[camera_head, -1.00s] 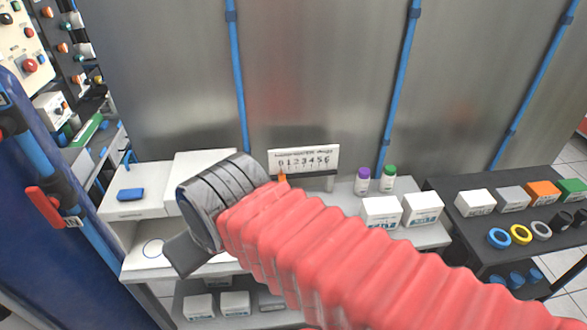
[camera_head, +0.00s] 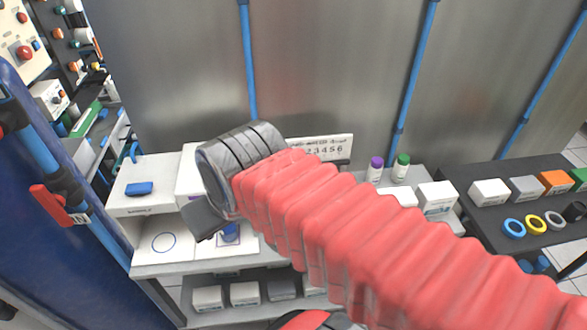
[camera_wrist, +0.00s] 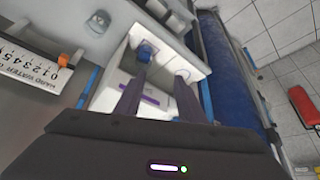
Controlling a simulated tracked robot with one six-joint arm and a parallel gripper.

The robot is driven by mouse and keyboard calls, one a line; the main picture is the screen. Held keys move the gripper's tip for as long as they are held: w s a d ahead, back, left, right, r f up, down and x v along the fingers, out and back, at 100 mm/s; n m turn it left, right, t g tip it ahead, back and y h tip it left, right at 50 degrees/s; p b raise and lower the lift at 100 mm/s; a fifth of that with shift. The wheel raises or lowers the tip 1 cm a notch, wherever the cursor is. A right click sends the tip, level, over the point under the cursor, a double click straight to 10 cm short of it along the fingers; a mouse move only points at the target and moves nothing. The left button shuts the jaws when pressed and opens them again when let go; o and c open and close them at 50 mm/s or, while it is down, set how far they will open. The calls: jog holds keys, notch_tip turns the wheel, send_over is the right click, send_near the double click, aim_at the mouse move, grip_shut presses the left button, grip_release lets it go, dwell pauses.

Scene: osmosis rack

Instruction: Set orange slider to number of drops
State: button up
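The number scale plate (camera_head: 335,147) is on the back wall, with its left end hidden by my arm in the head view. In the wrist view the scale (camera_wrist: 35,68) is at the left edge, and the orange slider (camera_wrist: 63,60) sits at its 0 end. The slider is hidden behind my arm in the head view. My gripper (camera_wrist: 160,76) has two dark fingers, spread apart with nothing between them. It points at a white compartment, away from the slider. In the head view my gripper's dark body (camera_head: 205,217) hangs over the shelf.
A blue object (camera_wrist: 145,50) and a circle mark (camera_head: 163,243) are in white compartments. A blue block (camera_head: 139,189) lies on the left ledge. Purple-capped (camera_head: 375,169) and green-capped (camera_head: 400,167) bottles stand right of the scale. Coloured rings (camera_head: 514,228) lie on the dark table.

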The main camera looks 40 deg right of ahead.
jog(key=w+d+m+g+h, duration=0.1)
jog(key=w+d+m, duration=0.1)
jog(key=d, duration=1)
jog(key=w+d+r+m+h, duration=0.1)
jog(key=w+d+m, duration=0.2)
jog(key=d, duration=0.9)
jog(key=shift+w+m+g, duration=0.35)
jog(key=shift+m+g, duration=0.05)
jog(key=shift+m, duration=0.4)
jog(key=x, duration=1.3)
jog(key=shift+w+d+f, duration=0.1)
jog(key=shift+d+f, duration=0.15)
jog(key=shift+d, duration=0.05)
grip_shut()
